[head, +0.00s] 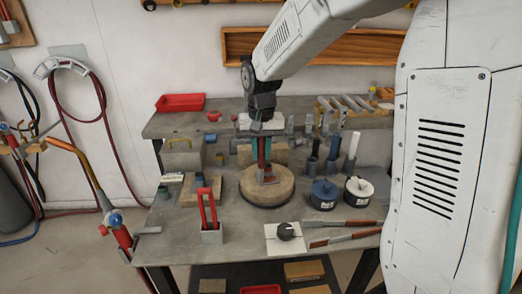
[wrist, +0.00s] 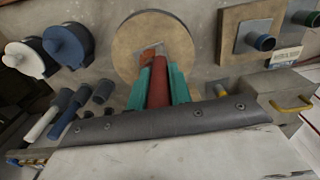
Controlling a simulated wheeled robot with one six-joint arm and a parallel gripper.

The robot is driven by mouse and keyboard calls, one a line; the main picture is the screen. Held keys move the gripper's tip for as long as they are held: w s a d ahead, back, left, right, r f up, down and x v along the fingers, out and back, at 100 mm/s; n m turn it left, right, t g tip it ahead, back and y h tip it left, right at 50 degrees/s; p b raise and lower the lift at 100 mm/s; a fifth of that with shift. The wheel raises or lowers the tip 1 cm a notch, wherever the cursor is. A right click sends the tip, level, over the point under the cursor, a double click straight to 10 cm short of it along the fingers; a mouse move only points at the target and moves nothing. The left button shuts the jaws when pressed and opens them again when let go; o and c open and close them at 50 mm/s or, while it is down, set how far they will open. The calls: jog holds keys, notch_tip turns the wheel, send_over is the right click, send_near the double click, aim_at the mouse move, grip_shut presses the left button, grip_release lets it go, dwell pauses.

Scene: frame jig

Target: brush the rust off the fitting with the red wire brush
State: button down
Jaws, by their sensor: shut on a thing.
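My gripper (head: 262,150) has teal fingers and is shut on a red handle (wrist: 158,85), which looks like the red wire brush; it also shows in the head view (head: 261,150). The handle points down at the round wooden disc (head: 254,196). At its lower end, a small grey and rusty-brown piece (wrist: 151,51) sits on the disc (wrist: 125,55). I cannot tell whether this is the fitting or part of the brush, or whether they touch. The bristles are hidden. A blue-topped stub (wrist: 262,42) stands on a square board (wrist: 235,20) to one side.
A red U-shaped handle stands in a grey block (head: 212,236) at front left. Blue (head: 324,195) and white (head: 358,190) round pots stand right of the disc. A black knob (head: 287,231) and red-handled tools (head: 345,234) lie at the front. Upright cylinders stand behind the pots.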

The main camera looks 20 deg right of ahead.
jog(key=shift+f, duration=0.5)
dwell(0.4)
jog(key=shift+w+d, duration=0.2)
jog(key=shift+w, duration=0.7)
jog(key=shift+s+a, duration=0.2)
jog(key=shift+s, duration=0.7)
jog(key=shift+w+d, duration=0.15)
jog(key=shift+w, duration=0.65)
jog(key=shift+s, duration=0.8)
jog(key=shift+w, duration=0.85)
jog(key=shift+s, duration=0.85)
